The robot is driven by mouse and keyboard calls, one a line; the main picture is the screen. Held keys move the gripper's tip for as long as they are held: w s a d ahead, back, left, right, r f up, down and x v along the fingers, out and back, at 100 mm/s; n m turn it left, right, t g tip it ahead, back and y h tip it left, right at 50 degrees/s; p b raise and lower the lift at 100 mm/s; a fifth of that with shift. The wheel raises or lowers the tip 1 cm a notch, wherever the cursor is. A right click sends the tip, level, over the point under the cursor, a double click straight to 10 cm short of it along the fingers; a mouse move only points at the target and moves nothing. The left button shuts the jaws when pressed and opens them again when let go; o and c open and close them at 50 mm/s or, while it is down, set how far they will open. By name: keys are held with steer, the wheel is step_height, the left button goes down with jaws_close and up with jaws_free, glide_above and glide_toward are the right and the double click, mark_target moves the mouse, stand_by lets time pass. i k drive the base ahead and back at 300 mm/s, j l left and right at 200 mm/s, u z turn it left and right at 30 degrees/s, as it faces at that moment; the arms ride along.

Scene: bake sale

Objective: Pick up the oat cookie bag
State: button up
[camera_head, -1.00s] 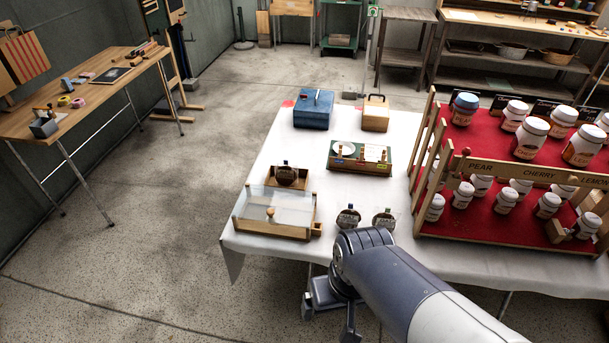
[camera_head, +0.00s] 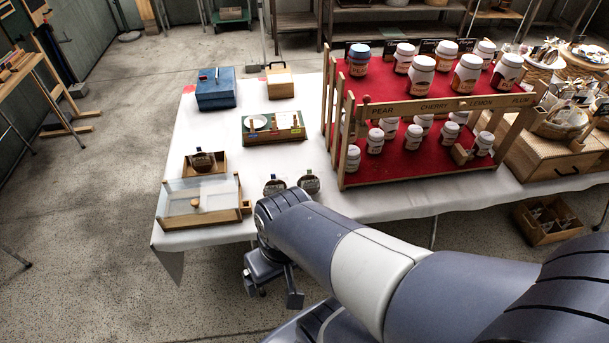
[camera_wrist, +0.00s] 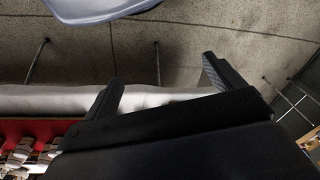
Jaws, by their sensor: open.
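I cannot tell which thing is the oat cookie bag. Small bags lie in a basket (camera_head: 562,122) on the right, but their labels are too small to read. Two dark, round-fronted packs (camera_head: 275,186) (camera_head: 309,182) stand at the table's front edge, and a similar one (camera_head: 203,162) is in a small wooden tray. My gripper (camera_head: 272,288) is low in front of the table's front edge, apart from all of these. In the wrist view my gripper (camera_wrist: 163,75) has its fingers spread, with nothing between them but floor and cloth edge.
A red tiered rack (camera_head: 400,160) of jars stands on the white-clothed table (camera_head: 290,95). A glass-topped case (camera_head: 200,202), a blue box (camera_head: 215,90) and a green-edged box (camera_head: 273,127) are to the left. A wooden crate (camera_head: 548,220) sits beneath on the right.

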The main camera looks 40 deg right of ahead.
mark_target(310, 180)
steer(key=z, duration=3.05)
steer(key=j+u, duration=0.25)
steer(key=j, duration=0.3)
steer(key=j+u, duration=0.3)
steer(key=j, duration=0.25)
